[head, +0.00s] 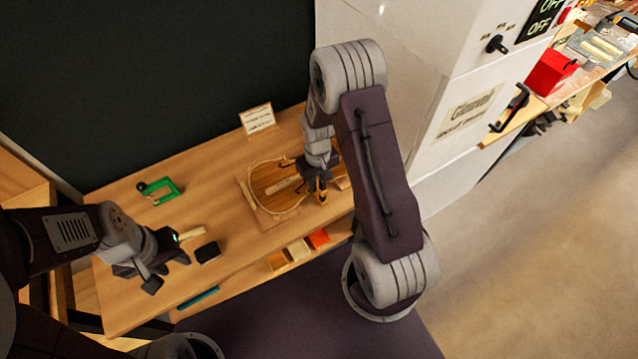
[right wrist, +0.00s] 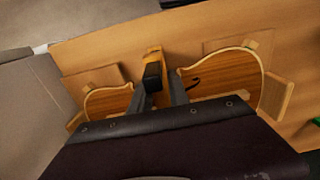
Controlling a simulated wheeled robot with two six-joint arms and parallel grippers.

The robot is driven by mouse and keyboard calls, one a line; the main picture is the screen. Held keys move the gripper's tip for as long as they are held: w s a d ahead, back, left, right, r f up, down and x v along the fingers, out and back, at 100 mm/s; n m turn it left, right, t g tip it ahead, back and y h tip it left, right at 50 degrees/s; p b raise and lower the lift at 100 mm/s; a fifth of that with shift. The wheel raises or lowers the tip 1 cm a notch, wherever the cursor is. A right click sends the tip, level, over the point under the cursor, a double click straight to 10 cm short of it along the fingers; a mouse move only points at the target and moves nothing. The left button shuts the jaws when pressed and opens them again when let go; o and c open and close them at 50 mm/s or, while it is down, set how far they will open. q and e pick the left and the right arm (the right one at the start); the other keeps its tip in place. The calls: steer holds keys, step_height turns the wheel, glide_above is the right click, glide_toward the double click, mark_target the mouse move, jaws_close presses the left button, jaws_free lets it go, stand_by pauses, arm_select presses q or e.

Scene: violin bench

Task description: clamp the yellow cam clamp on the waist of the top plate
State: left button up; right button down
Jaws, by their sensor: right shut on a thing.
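The violin top plate (head: 270,180) lies on a flat board on the bench; it also shows in the right wrist view (right wrist: 225,80). My right gripper (head: 318,190) is over the plate's waist and shut on the yellow cam clamp (right wrist: 154,57). The clamp stands between the fingers with a black part facing the camera. Its lower end is hidden by my gripper, so I cannot tell whether it touches the plate. My left gripper (head: 168,272) is open and empty over the bench's left front.
A green clamp (head: 160,189) lies at the bench's left back. A black block (head: 207,252) lies right of my left gripper. A card (head: 257,118) stands at the back. Small blocks (head: 318,238) sit below the front edge. The bench between green clamp and plate is clear.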

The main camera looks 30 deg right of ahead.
steer(key=shift+w+a, duration=0.1)
steer(key=shift+w, duration=0.95)
steer(key=c, duration=1.2)
jaws_free()
steer(key=shift+o, duration=0.2)
step_height(320, 180, up, 9)
steer(key=shift+r, duration=0.1)
